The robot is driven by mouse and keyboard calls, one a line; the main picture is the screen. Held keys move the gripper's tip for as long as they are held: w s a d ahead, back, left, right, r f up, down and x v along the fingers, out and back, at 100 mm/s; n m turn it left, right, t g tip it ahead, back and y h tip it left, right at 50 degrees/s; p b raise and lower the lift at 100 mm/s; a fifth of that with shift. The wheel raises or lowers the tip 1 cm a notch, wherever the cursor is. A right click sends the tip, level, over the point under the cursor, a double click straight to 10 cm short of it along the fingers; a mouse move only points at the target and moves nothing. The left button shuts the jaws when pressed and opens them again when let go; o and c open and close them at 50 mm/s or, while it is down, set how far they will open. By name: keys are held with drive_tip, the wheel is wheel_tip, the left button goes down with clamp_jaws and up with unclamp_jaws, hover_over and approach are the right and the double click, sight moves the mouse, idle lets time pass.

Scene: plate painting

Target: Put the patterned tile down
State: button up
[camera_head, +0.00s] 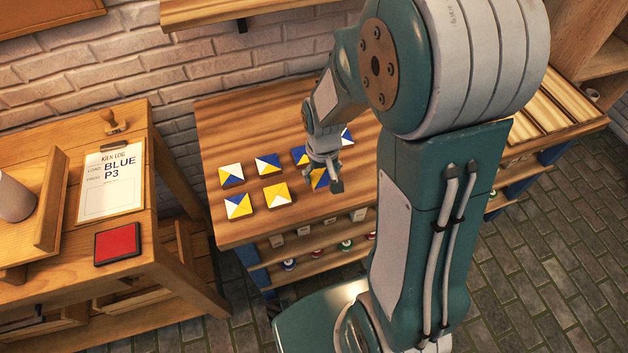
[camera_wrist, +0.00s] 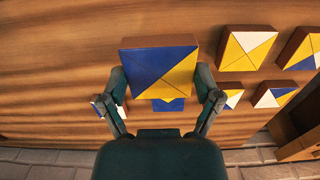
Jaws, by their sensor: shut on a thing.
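The patterned tile (camera_wrist: 160,70), blue and yellow in triangles with a brown edge, is between the two fingers of my gripper (camera_wrist: 160,84) in the wrist view. The fingers are shut on its sides. It looks larger than the other tiles there, so it seems held above the table; the exact gap cannot be told. In the head view my gripper (camera_head: 324,172) is over the right end of the tile rows, and the held tile (camera_head: 319,179) shows partly below it. The wooden table (camera_head: 235,131) carries the tiles.
Several blue, yellow and white tiles lie in two rows, including a near one (camera_head: 238,205) and a far one (camera_head: 268,164). Another shows partly beneath the held tile (camera_wrist: 168,105). A clipboard (camera_head: 112,195) reading "BLUE P3" and a red pad (camera_head: 117,243) are left.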

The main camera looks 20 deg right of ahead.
sight(316, 183)
drive_tip(key=shift+w+a+f, duration=0.15)
drive_tip(key=shift+w+f, duration=0.25)
drive_tip(key=shift+f, duration=0.2)
drive_tip(key=shift+w+a+f, duration=0.1)
drive_tip(key=shift+w+f, duration=0.25)
drive_tip(key=shift+f, duration=0.25)
wheel_tip(316, 183, down, 3)
drive_tip(key=shift+w+f, duration=0.1)
drive_tip(key=shift+w, duration=0.05)
drive_tip(key=shift+a, duration=0.15)
drive_tip(key=shift+f, duration=0.1)
drive_tip(key=o, duration=1)
